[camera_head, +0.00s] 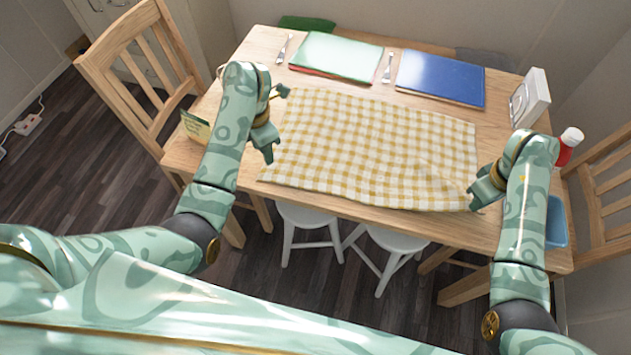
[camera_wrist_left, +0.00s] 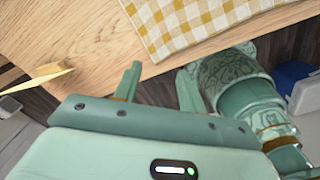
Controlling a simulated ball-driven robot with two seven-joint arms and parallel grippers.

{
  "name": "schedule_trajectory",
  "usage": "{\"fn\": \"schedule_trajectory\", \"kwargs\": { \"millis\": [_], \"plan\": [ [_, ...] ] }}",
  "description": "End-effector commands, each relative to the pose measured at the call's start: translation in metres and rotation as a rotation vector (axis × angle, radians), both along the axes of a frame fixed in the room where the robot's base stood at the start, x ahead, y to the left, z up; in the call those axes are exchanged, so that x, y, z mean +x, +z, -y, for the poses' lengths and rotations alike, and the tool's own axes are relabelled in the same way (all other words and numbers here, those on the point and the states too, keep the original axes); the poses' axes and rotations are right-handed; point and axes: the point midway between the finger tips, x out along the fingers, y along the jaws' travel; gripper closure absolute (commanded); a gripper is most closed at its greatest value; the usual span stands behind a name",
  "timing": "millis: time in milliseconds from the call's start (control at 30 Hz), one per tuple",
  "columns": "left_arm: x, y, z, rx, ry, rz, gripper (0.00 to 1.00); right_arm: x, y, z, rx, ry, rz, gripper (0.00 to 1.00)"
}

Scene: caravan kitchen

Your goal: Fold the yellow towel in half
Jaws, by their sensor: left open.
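The yellow-and-white checked towel (camera_head: 375,150) lies spread out on the wooden table, with slight ripples near its front edge. My left gripper (camera_head: 268,152) is beside the towel's left edge, near the front left corner. In the left wrist view its fingers (camera_wrist_left: 158,82) are apart with nothing between them, and the towel (camera_wrist_left: 195,22) is beyond them. My right gripper (camera_head: 478,198) is at the towel's front right corner. Its fingertips are small and partly hidden, so I cannot tell whether they hold the cloth.
Green (camera_head: 336,55) and blue (camera_head: 440,78) folders or mats lie behind the towel, with cutlery beside them. A white holder (camera_head: 530,98) and a red bottle (camera_head: 570,145) stand right, near a blue tray (camera_head: 556,222). A small card (camera_head: 195,128) stands left. White stools (camera_head: 308,222) are below the front edge.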

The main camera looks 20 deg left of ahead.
Motion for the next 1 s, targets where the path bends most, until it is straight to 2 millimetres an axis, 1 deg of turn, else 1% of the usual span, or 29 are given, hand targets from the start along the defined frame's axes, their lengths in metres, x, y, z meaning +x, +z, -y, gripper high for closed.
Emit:
{"fn": "schedule_trajectory", "kwargs": {
  "millis": [33, 100, 200, 267, 600, 700, 833, 1000],
  "plan": [
    [-0.001, 0.006, 0.003, -0.002, 0.013, 0.0, 0.59, 0.0, 0.0, 0.0, 0.0, 0.0, 0.0, 1.0],
    [-0.003, 0.011, 0.005, -0.005, 0.029, -0.005, 0.59, 0.0, 0.0, 0.0, 0.0, 0.0, 0.0, 1.0],
    [-0.005, 0.007, 0.005, -0.006, 0.035, -0.009, 0.59, 0.0, 0.0, 0.0, 0.0, 0.0, 0.0, 1.0],
    [-0.005, 0.001, 0.005, -0.007, 0.033, -0.01, 0.59, 0.0, 0.0, 0.0, 0.0, 0.0, 0.0, 1.0],
    [-0.005, -0.054, 0.006, -0.006, 0.032, -0.01, 0.59, 0.0, 0.0, 0.0, 0.0, 0.0, 0.0, 1.0],
    [-0.005, -0.068, 0.006, -0.008, 0.033, -0.008, 0.59, 0.0, 0.0, 0.0, 0.0, 0.0, 0.0, 1.0],
    [-0.004, -0.08, 0.005, -0.005, 0.033, -0.008, 0.59, 0.0, 0.0, 0.0, 0.0, 0.0, 0.0, 1.0],
    [-0.004, -0.086, 0.005, -0.005, 0.034, -0.006, 0.59, 0.0, 0.0, 0.0, 0.0, 0.0, 0.0, 1.0]
  ]
}}
